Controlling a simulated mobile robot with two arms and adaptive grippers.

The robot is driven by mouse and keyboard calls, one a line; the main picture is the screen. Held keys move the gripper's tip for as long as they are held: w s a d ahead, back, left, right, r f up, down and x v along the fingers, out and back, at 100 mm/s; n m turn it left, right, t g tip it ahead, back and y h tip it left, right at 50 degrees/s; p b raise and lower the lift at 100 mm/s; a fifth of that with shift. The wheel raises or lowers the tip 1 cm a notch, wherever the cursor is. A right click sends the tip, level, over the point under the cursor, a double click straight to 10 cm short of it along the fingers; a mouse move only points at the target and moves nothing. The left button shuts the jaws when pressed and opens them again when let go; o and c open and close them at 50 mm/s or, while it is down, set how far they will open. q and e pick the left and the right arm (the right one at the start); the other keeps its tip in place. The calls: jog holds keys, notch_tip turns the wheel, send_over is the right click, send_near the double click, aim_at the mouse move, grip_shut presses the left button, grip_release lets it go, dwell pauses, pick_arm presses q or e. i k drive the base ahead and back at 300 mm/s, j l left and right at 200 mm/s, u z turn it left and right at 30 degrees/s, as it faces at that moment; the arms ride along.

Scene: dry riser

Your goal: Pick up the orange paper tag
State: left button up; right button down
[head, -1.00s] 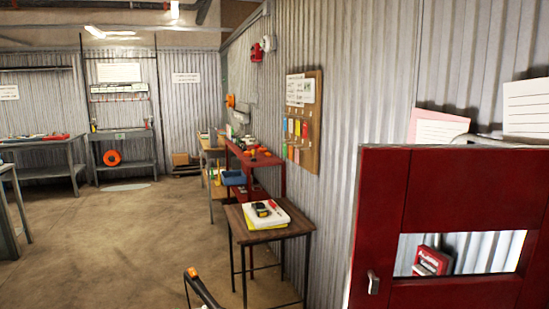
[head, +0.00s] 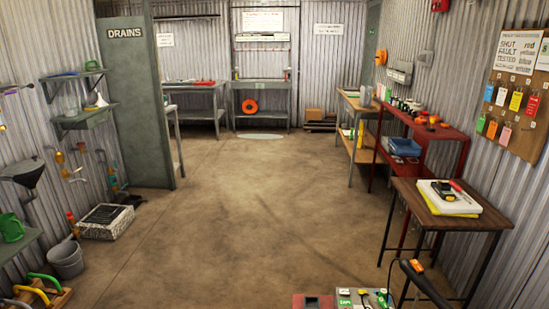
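A pegboard (head: 522,130) hangs on the corrugated wall at the right edge of the head view. Several coloured tags hang on it in two rows below white paper notices. Neither of my grippers shows in the head view.
A small wooden-topped table (head: 440,205) stands below the board, with a red shelf unit (head: 440,133) beyond it. A black handle with an orange end (head: 425,285) rises at the bottom right. The middle floor (head: 255,200) is clear.

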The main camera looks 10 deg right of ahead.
aim_at(493, 126)
jog(key=i+j+u, duration=0.5)
jog(key=i, duration=0.3)
jog(key=i+j+u, duration=0.15)
jog(key=i+u, duration=0.15)
jog(key=i+l+z, duration=0.1)
jog(key=i+z, duration=0.2)
jog(key=i, duration=0.35)
jog(key=i+j+z, duration=0.1)
jog(key=i+z, duration=0.2)
jog(key=i, duration=0.3)
jog(key=i+j+z, duration=0.2)
jog(key=i+z, duration=0.15)
jog(key=i, duration=0.3)
jog(key=i+l+z, duration=0.15)
jog(key=i+z, duration=0.7)
jog(key=i+j+z, duration=0.2)
jog(key=i+z, duration=0.25)
jog(key=i+j+z, duration=0.4)
jog(key=i+l, duration=0.05)
